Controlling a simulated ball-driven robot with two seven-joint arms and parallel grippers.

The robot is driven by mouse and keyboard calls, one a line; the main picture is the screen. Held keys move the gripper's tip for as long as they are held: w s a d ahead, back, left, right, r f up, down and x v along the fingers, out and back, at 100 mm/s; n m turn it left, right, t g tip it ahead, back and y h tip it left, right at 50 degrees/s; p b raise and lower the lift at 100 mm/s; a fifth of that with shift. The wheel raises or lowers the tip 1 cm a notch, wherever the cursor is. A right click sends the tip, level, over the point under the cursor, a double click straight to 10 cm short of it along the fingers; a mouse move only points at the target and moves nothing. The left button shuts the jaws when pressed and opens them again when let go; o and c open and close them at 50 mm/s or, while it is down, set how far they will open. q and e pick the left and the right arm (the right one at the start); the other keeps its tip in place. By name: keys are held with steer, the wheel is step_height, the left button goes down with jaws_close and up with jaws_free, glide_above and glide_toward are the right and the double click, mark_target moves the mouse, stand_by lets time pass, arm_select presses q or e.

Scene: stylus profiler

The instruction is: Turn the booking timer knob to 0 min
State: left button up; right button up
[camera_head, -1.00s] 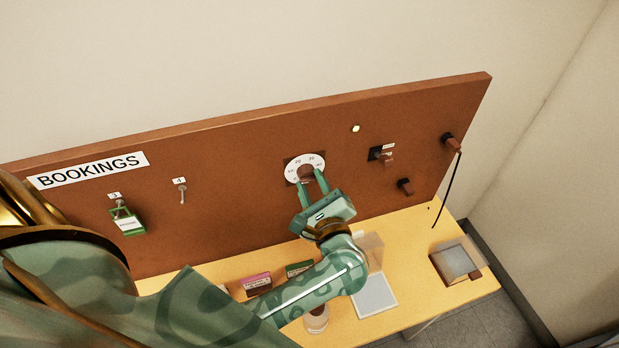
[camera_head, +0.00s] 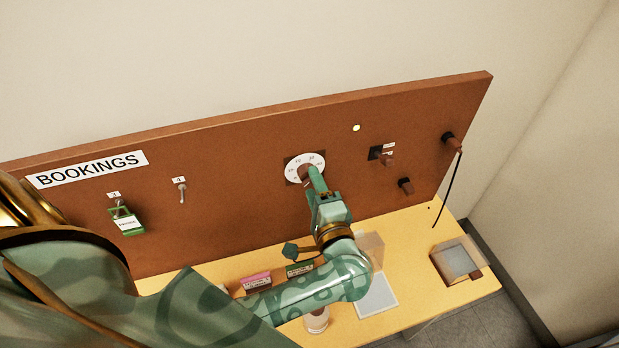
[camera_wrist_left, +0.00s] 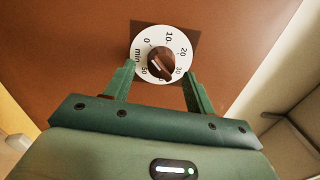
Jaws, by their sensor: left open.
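The booking timer is a white numbered dial (camera_head: 292,163) on a dark square plate on the brown board. It also shows in the left wrist view (camera_wrist_left: 179,44), with a brown knob (camera_wrist_left: 160,62) at its centre. A lighter mark shows on the knob; the exact number it points to is hard to tell. The 0 lies at the dial's upper left in that view. My left gripper (camera_head: 314,176) is at the dial; the wrist view shows its green fingers (camera_wrist_left: 158,72) open, one on each side of the knob's lower part, with no clear contact. My right gripper is not in view.
The brown board (camera_head: 235,190) carries a green padlock tag (camera_head: 127,222), a hook (camera_head: 182,194), a dark switch (camera_head: 382,155) and pegs (camera_head: 405,186). A black cord (camera_head: 447,190) hangs at the right. Below, the yellow table (camera_head: 415,255) holds boxes and a tray (camera_head: 440,263).

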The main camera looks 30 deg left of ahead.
arm_select(q)
steer(key=b+v, duration=0.2)
steer(key=v, duration=0.5)
steer(key=shift+a, duration=0.1)
